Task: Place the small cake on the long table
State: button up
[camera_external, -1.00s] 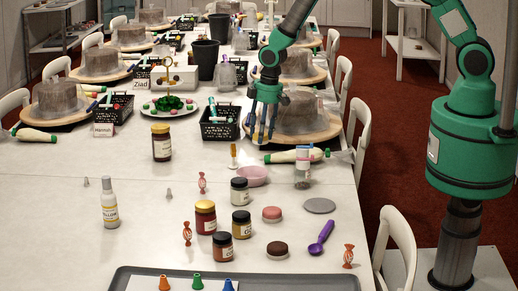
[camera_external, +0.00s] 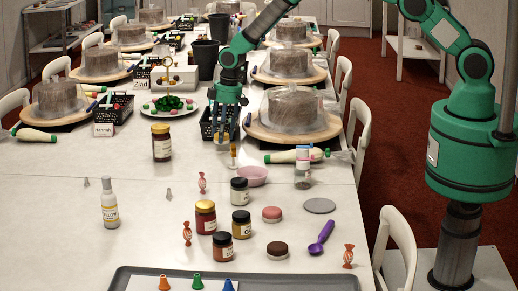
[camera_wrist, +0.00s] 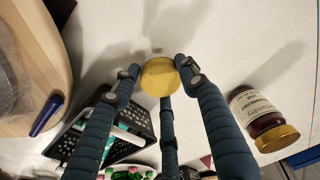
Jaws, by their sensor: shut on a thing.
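In the wrist view my gripper (camera_wrist: 160,80) is shut on a round, pale yellow thing, apparently the small cake (camera_wrist: 159,78). Only its flat face shows clearly between the fingertips. In the external view my gripper (camera_external: 222,140) points down in front of the black basket, left of the nearest right-hand turntable. The cake is hard to make out there. The long white table (camera_external: 110,160) lies below. The gap between cake and tabletop cannot be judged.
A jam jar (camera_external: 161,142) stands to the left of my gripper. A black basket (camera_external: 208,128) is just behind, and a turntable with a covered cake (camera_external: 293,110) is to the right.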

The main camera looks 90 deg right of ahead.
aim_at(225, 134)
jog(key=shift+w+d, duration=0.1)
jog(key=shift+w, duration=0.25)
jog(key=shift+f, duration=0.1)
jog(key=shift+f+b, duration=0.3)
jog(key=shift+f, duration=1.4)
jog(key=o, duration=0.8)
jog(key=shift+f, duration=0.1)
jog(key=shift+o, duration=0.2)
jog(key=shift+s+r+p, duration=0.25)
jog(key=shift+s+r, duration=0.05)
jog(key=shift+r, duration=1.7)
jog(key=shift+s+r+p, duration=0.2)
jog(key=shift+s+r, duration=0.05)
jog(key=shift+r, duration=1.8)
jog(key=shift+s+r+p, duration=0.25)
jog(key=shift+s+r, duration=0.05)
jog(key=shift+r, duration=1.7)
